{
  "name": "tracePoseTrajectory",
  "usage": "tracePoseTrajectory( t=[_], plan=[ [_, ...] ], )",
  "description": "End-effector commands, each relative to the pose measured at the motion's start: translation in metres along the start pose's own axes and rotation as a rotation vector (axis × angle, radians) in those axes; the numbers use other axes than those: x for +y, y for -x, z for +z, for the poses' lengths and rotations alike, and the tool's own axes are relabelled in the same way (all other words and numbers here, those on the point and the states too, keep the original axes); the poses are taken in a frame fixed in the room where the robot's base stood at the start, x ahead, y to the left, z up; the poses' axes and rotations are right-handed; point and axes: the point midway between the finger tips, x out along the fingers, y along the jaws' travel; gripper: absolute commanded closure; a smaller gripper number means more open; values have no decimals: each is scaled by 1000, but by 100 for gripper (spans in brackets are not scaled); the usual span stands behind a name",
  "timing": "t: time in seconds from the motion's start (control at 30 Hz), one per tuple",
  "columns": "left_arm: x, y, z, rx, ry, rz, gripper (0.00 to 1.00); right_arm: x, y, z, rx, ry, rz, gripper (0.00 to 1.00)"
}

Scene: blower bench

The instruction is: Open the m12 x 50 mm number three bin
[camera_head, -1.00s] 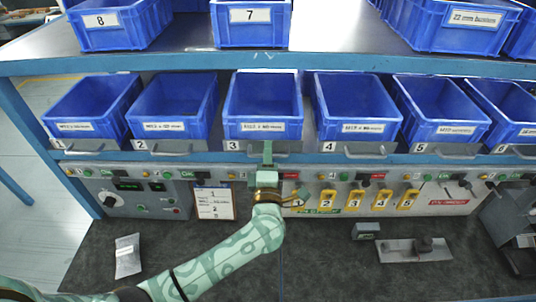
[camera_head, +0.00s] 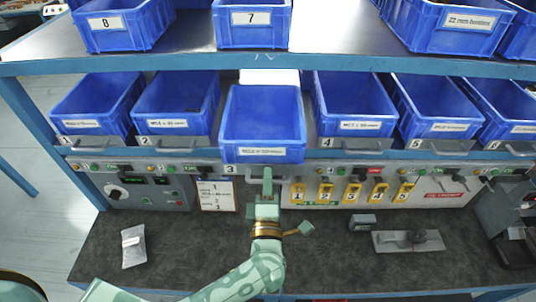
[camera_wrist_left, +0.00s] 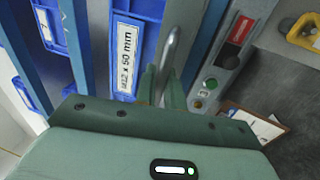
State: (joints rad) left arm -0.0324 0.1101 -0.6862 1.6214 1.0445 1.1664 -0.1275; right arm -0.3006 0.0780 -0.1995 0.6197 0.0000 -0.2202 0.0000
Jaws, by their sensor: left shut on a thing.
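The number three bin (camera_head: 262,130) is a blue open-topped bin in the lower row. It stands forward of its neighbours, with its front over the rail. Its white label (camera_wrist_left: 127,58) reads "x 50 mm" in the left wrist view, with the first part harder to read. My left gripper (camera_head: 267,180) is at the handle below the bin's front. In the left wrist view the fingers (camera_wrist_left: 164,85) are shut on the grey bar handle (camera_wrist_left: 169,48). The gripper partly hides the handle in the head view. My right gripper is not in view.
Bin two (camera_head: 176,105) and bin four (camera_head: 352,105) flank it closely. A control panel (camera_head: 150,190) and yellow numbered tags (camera_head: 353,192) sit below. A small packet (camera_head: 133,247) and a metal plate (camera_head: 408,242) lie on the dark bench top, which has free room between.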

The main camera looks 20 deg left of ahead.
Motion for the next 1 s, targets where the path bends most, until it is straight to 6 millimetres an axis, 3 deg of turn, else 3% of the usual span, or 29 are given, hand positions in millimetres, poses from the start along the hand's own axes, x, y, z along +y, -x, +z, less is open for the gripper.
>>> tracePoseTrajectory(
  t=[0.2, 0.4, 0.87, 0.9, 0.93, 1.0],
  plan=[
    [10, 50, 0, 0, 0, -4, 100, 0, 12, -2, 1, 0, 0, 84],
    [14, 76, 0, 0, 0, -2, 100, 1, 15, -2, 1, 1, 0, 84],
    [15, 84, 0, -1, -1, 0, 100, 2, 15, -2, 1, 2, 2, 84],
    [15, 84, 0, -1, -1, 0, 84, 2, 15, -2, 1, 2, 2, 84],
    [15, 83, 0, -1, -1, 0, 76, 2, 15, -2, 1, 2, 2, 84],
    [15, 83, 0, -1, -1, 0, 74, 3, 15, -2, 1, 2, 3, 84]
  ],
)
